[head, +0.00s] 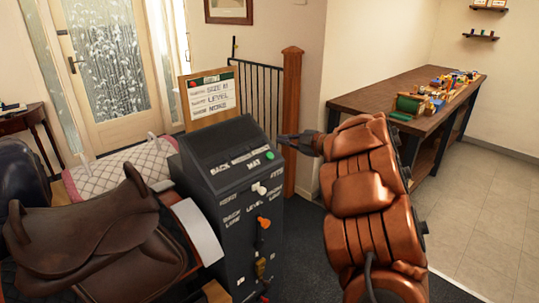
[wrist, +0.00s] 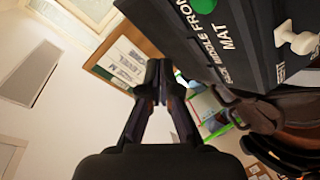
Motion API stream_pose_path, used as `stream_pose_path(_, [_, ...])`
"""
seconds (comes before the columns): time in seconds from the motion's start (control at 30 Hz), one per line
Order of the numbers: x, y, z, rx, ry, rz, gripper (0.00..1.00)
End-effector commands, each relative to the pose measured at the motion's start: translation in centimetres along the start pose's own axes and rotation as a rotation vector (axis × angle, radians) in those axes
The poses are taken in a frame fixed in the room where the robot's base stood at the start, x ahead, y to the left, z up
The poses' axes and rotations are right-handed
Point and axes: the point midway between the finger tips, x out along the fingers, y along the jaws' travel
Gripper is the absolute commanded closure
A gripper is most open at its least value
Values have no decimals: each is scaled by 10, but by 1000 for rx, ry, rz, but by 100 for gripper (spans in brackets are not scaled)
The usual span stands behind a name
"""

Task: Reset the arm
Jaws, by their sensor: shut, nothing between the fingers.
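My orange arm (head: 365,200) rises at the middle right of the head view. My gripper (head: 290,140) points left at its end, beside the upper right of the dark control box (head: 222,160). In the wrist view my gripper (wrist: 158,75) has its fingertips together with nothing between them. The control box (wrist: 240,45) is to the right of the fingers there, with a green button (wrist: 203,6) and a white knob (wrist: 297,38). I cannot tell from these views whether the gripper touches the box.
A brown saddle (head: 85,235) sits left of the box, with a quilted pad (head: 120,168) behind it. A written board (head: 210,95) and a railing (head: 262,95) with a wooden post (head: 291,110) stand behind. A workbench (head: 370,100) is at the right; floor (head: 490,220) before it is clear.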

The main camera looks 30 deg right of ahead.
Motion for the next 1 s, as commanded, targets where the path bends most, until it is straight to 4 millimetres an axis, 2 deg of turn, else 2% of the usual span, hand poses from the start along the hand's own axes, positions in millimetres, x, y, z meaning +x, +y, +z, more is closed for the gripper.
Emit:
stream_pose_path(0.33, [0, 0, 0, 0, -1, 1, 100])
stream_pose_path(0.43, [2, 6, -2, -4, -18, 16, 100])
stream_pose_path(0.57, [5, 28, -6, -17, -104, 81, 100])
stream_pose_path(0.67, [2, 52, -9, -12, -213, 164, 100])
stream_pose_path(0.8, [-11, 82, -17, 17, -364, 285, 100])
stream_pose_path(0.9, [-26, 92, -22, 63, -471, 361, 100])
stream_pose_path(1.0, [-44, 95, -28, 124, -572, 424, 100])
